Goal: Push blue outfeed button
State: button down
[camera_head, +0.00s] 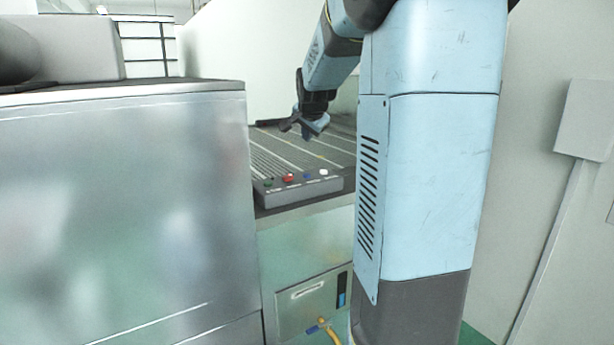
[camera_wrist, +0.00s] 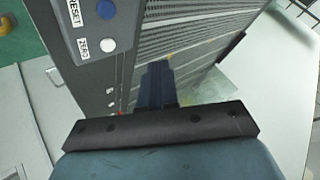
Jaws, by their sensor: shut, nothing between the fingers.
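A grey control box (camera_head: 300,192) carries a row of buttons, from left to right green, red, blue and white. The blue button (camera_head: 307,175) sits between the red button (camera_head: 288,177) and the white button (camera_head: 323,171). In the wrist view the blue button (camera_wrist: 106,9) is at the top left, beside a label reading RESET. The white button (camera_wrist: 108,45) is nearer, by a ZERO label. My gripper (camera_head: 305,134) hangs above and behind the box in the head view, apart from every button. Its dark fingers (camera_wrist: 157,78) are shut and empty over the slatted surface.
A ribbed slatted bed (camera_head: 300,150) lies behind the box. A large metal cabinet (camera_head: 125,200) stands to its left. A pale wall closes off the right. A yellow hose (camera_head: 332,335) shows low down below the box. The air above the buttons is clear.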

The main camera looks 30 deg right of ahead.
aim_at(308, 176)
jog(key=shift+f, duration=4.4)
jog(key=shift+f, duration=0.15)
jog(key=shift+f, duration=0.2)
jog(key=shift+f, duration=0.45)
jog(key=shift+r, duration=0.9)
jog(key=shift+r, duration=2.5)
jog(key=shift+s+a, duration=0.1)
